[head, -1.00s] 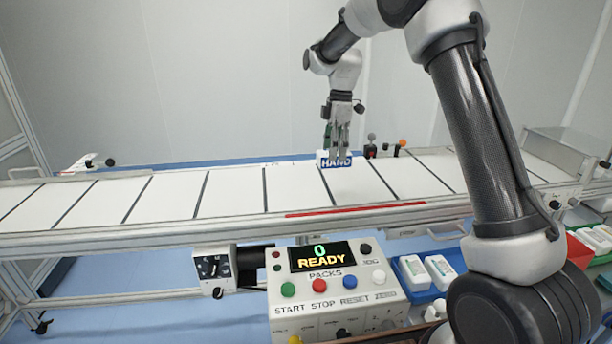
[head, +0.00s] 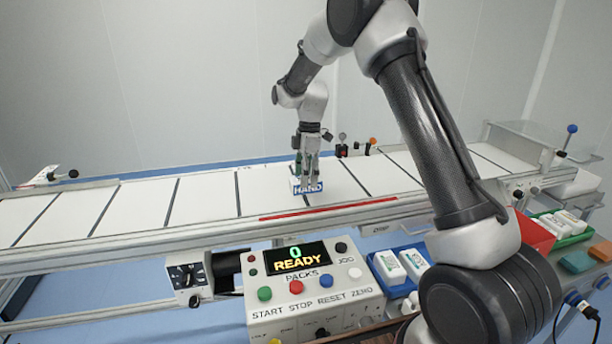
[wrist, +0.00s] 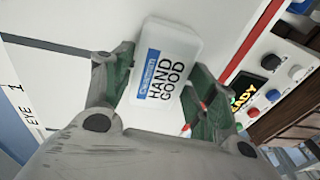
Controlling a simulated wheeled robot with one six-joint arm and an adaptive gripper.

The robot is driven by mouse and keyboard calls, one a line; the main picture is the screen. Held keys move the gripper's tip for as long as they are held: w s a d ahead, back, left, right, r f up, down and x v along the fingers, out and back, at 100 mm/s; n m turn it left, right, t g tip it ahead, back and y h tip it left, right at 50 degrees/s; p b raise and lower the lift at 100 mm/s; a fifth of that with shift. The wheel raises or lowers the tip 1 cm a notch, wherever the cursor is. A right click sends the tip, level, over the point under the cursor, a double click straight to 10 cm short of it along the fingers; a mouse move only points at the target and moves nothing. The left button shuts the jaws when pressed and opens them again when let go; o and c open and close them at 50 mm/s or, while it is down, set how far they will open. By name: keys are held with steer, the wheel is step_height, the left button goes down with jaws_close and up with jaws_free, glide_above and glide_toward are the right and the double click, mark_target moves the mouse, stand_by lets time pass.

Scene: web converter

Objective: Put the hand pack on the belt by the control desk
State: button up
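The desk display reads 0 READY.
A blue tray (head: 385,283) with white packs stands right of the desk. A green tray (head: 583,236) with more packs and a red bin (head: 534,236) are farther right. Small sensors (head: 342,146) line the belt's far edge. The belt left of the pack is clear.

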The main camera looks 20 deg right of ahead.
steer(key=shift+o, duration=0.8)
step_height(320, 180, up, 12)
steer(key=w+d, duration=0.1)
steer(key=s+d+r+m+t, duration=0.1)
steer(key=s+d+r+m, duration=0.35)
steer(key=s+r, duration=0.4)
steer(key=s+d+r+m+t, duration=0.2)
steer(key=s+d+m, duration=0.15)
steer(key=s, duration=0.55)
steer(key=s+d+r+m+t, duration=0.1)
steer(key=s+d+m, duration=0.25)
steer(key=s, duration=0.65)
steer(key=s+d+f+m+t+h, duration=0.1)
steer(key=s+f+m, duration=0.3)
steer(key=s, duration=0.7)
steer(key=shift+s+d+f+m+t, duration=0.25)
steer(key=shift+d+m, duration=0.45)
steer(key=shift+m, duration=0.55)
